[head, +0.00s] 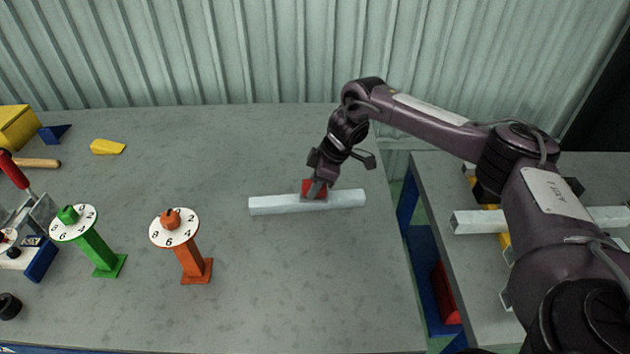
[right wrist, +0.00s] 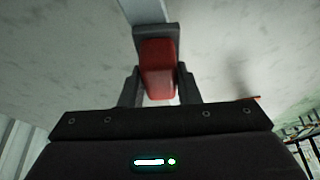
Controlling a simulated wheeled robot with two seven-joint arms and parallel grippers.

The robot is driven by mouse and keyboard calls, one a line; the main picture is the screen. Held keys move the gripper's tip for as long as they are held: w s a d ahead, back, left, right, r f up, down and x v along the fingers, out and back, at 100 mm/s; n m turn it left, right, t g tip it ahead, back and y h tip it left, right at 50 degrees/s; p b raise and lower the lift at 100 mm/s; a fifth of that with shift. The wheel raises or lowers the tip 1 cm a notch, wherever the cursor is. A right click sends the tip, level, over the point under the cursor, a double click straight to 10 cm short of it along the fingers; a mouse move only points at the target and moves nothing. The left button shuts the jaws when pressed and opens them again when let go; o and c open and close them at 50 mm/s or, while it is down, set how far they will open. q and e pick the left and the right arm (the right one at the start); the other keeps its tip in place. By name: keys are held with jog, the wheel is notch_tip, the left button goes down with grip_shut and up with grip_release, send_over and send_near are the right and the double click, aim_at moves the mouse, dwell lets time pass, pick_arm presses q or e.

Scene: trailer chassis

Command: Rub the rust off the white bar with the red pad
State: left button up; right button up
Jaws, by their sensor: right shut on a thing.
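The white bar (head: 275,205) lies flat across the grey table, near its right side. No rust can be made out on the part of it that shows. My right gripper (head: 317,188) is shut on the red pad (head: 308,187) and holds it at the middle of the bar. The pad also shows between the fingers in the right wrist view (right wrist: 158,68), with part of the bar (right wrist: 145,10) beyond it. The pad seems to touch the bar, but the contact itself is hidden. My left gripper is not in view.
A green dial stand (head: 98,250) and an orange dial stand (head: 190,258) stand left of the bar. A yellow wedge (head: 107,147) lies at the back left. A second table (head: 455,280) with another pale bar (head: 480,221) is at the right, past a gap. The table around the bar is clear.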

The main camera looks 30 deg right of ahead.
notch_tip(320, 180, up, 3)
jog(key=shift+w+f+p, duration=0.1)
jog(key=shift+f+p, duration=0.1)
jog(key=shift+p, duration=0.2)
jog(key=shift+p+v, duration=1.1)
jog(key=shift+v, duration=0.05)
notch_tip(320, 180, up, 2)
jog(key=shift+w+a+r+p, duration=0.1)
jog(key=shift+a+r+p, duration=0.05)
jog(key=shift+p, duration=0.95)
jog(key=shift+r+p, duration=0.45)
jog(key=shift+r, duration=0.1)
